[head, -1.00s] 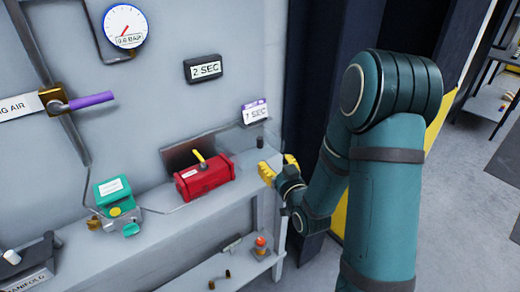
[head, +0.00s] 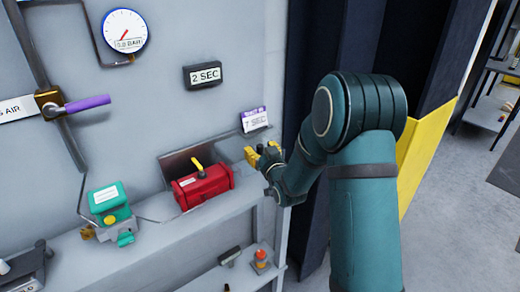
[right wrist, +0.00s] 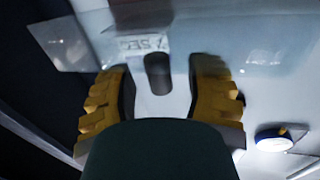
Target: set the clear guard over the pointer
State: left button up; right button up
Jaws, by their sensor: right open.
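The red actuator (head: 203,187) sits on the bench ledge, with a yellow pointer (head: 197,164) on top. My right gripper (head: 263,151) is right of it, near the wall, below the "7 SEC" tag (head: 254,120). In the right wrist view its yellow fingers (right wrist: 160,95) are apart, with a short dark upright post or knob (right wrist: 158,72) between them; I cannot tell if they touch it. A faint see-through pane (right wrist: 245,40) shows there; I cannot tell for sure whether it is the clear guard. My left gripper is not in view.
A green-topped device (head: 110,203) stands left of the red actuator. A purple-handled lever (head: 88,103), a gauge (head: 125,31) and a "2 SEC" display (head: 204,75) are on the wall. An orange-topped item (head: 261,258) is on the lower shelf.

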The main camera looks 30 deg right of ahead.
jog(key=shift+w, duration=0.25)
grip_shut()
jog(key=s+a+b, duration=0.1)
jog(key=a+b, duration=0.4)
jog(key=a, duration=1.2)
jog(key=shift+s+a, duration=0.15)
jog(key=shift+s, duration=0.05)
jog(key=shift+c, duration=1.5)
grip_release()
jog(key=o, duration=0.3)
jog(key=shift+a, duration=0.15)
